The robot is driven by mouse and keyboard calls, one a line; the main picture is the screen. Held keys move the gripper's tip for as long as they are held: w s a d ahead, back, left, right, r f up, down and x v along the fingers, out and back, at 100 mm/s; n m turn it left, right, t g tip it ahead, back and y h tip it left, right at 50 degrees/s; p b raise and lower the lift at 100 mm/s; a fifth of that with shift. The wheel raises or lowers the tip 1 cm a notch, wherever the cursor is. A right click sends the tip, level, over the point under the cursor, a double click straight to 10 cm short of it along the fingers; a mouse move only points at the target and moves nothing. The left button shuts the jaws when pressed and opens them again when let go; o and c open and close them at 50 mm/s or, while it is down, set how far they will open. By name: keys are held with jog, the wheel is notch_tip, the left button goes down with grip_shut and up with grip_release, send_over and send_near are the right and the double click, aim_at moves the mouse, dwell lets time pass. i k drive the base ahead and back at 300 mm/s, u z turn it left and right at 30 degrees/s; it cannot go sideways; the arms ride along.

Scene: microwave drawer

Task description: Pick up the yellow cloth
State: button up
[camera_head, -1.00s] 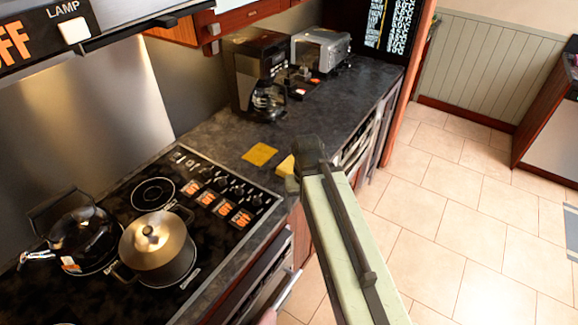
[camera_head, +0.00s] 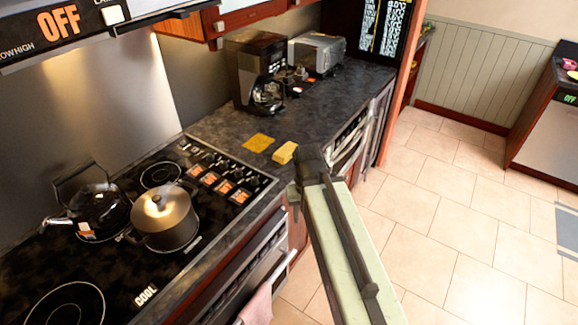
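The yellow cloth (camera_head: 259,142) lies flat on the dark counter, beyond the far right corner of the stove top. A thicker yellow block (camera_head: 285,152), like a sponge, lies just right of it, apart from it. My gripper (camera_head: 309,165) is at the far end of my pale green arm, by the counter's front edge, right of and nearer than both yellow things. It does not appear to touch the cloth. Its fingers are not clear from this angle, so I cannot tell its opening. The cloth is fully in view.
A pot (camera_head: 164,218) and a black kettle (camera_head: 101,210) stand on the stove top (camera_head: 65,265) at left. A coffee maker (camera_head: 256,75) and a toaster (camera_head: 316,54) stand farther back. A pink towel (camera_head: 257,305) hangs at the oven front.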

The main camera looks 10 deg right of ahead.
aim_at(283, 157)
jog(key=u, duration=4.2)
jog(key=k, duration=2.4)
jog(key=z, duration=1.05)
jog(key=i, duration=1)
jog(key=u, duration=0.05)
